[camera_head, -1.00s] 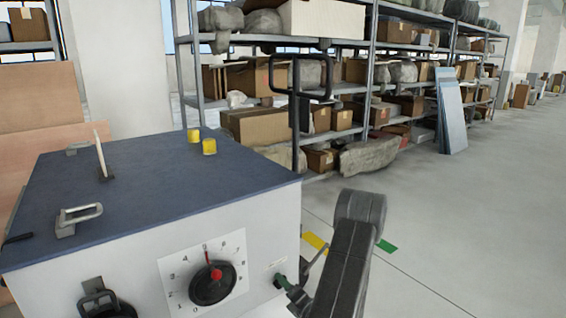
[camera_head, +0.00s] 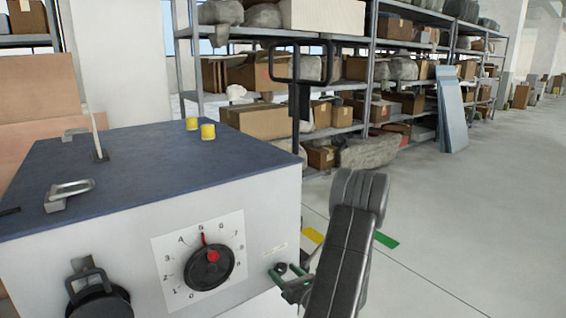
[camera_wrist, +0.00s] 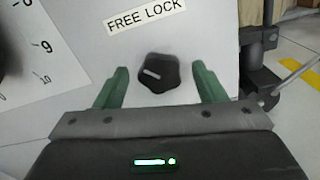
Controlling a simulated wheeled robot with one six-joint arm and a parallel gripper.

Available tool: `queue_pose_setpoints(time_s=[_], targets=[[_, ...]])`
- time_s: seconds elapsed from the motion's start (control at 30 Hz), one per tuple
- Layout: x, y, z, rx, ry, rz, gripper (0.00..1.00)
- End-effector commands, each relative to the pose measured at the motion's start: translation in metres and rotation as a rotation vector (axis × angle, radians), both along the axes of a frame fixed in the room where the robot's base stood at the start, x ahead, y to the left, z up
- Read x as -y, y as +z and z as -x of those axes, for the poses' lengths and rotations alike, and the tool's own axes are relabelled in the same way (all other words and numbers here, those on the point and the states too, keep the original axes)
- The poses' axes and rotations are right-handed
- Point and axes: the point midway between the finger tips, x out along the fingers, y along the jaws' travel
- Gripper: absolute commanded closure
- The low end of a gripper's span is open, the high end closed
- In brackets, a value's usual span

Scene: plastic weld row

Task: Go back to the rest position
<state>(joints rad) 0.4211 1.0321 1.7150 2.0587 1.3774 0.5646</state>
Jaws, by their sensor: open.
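My gripper (camera_head: 291,284) is at the right end of the front of a white machine box, beside a small dark knob (camera_head: 281,268). In the wrist view my gripper (camera_wrist: 159,84) has its two green fingers spread wide. The black knob (camera_wrist: 158,74) shows between and beyond them, under a "FREE LOCK" label (camera_wrist: 145,15). The fingers appear clear of the knob, and nothing is held. My arm partly hides the machine's right side.
The white machine (camera_head: 120,245) has a dark blue top with yellow caps (camera_head: 208,131). A numbered dial with a red pointer (camera_head: 212,256) is on its front, and a black handle (camera_head: 90,283) is at lower left. Shelves of boxes (camera_head: 270,120) stand behind. Floor at right is clear.

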Motion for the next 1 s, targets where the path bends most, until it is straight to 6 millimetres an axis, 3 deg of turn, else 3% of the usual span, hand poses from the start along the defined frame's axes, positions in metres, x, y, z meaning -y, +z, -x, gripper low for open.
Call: queue_pose_setpoints(time_s=[0.3, 0.73, 1.0], targets=[[-0.001, 0.0, 0.0, 0.086, 0.001, 0.117, 0.36], [-0.002, 0.0, 0.001, 0.091, 0.002, 0.126, 0.36], [-0.019, -0.006, 0.017, 0.065, 0.047, 0.138, 0.36]])
